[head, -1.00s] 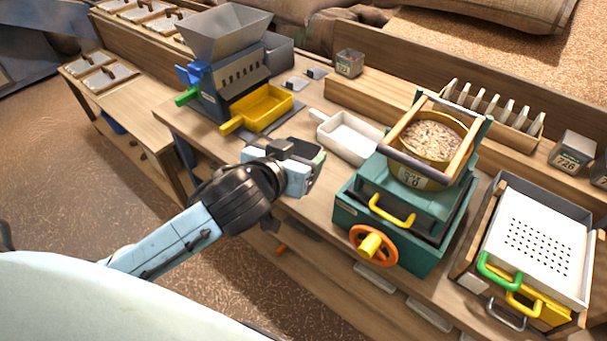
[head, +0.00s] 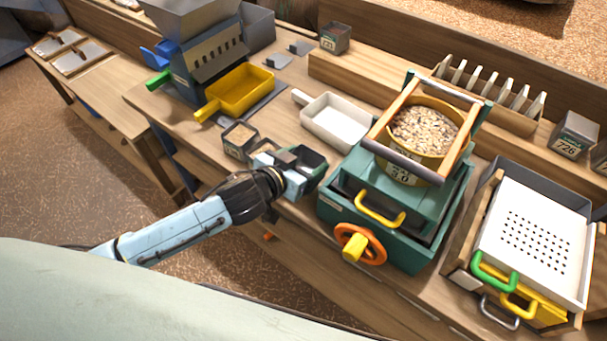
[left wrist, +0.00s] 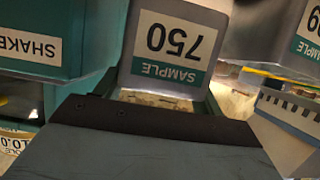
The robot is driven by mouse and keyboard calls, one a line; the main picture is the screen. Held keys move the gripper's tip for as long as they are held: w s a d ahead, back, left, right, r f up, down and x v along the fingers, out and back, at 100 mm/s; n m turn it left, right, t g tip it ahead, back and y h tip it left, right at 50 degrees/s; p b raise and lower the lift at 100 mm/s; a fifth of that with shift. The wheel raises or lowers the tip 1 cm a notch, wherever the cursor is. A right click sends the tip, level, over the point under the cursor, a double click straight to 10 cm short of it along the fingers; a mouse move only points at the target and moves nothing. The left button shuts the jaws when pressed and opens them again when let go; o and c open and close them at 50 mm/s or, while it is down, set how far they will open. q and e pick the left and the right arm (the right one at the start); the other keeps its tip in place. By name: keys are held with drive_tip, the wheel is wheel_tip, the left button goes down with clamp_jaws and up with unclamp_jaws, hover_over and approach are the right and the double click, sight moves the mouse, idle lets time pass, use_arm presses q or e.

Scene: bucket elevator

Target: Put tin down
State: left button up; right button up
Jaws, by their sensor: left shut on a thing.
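My left gripper (head: 300,168) is shut on a small grey tin (head: 314,162), near the front of the bench, just left of the teal shaker. In the left wrist view the tin (left wrist: 168,60) bears an upside-down label, SAMPLE 750, and some pale contents show at its open top. Green edges flank it there. I cannot tell whether the tin's base touches the bench. Another open tin (head: 239,138) with brown grain stands on the bench left of the gripper. It shows at the upper right of the left wrist view (left wrist: 275,30). My right gripper is out of view.
The teal shaker (head: 345,212) with a grain-filled sieve stands close on the right. A white scoop tray (head: 318,126) lies behind the gripper. A yellow tray (head: 240,88) sits at the grey hopper machine. A perforated white tray (head: 530,225) is far right.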

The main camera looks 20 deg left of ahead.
sight(313, 166)
use_arm(q)
drive_tip(key=shift+f+b, duration=0.55)
drive_tip(key=shift+f, duration=1.55)
drive_tip(key=o, duration=1.1)
drive_tip(key=shift+o, duration=0.2)
drive_tip(key=shift+r, duration=0.15)
drive_tip(key=p+v, duration=0.1)
drive_tip(key=v, duration=1.1)
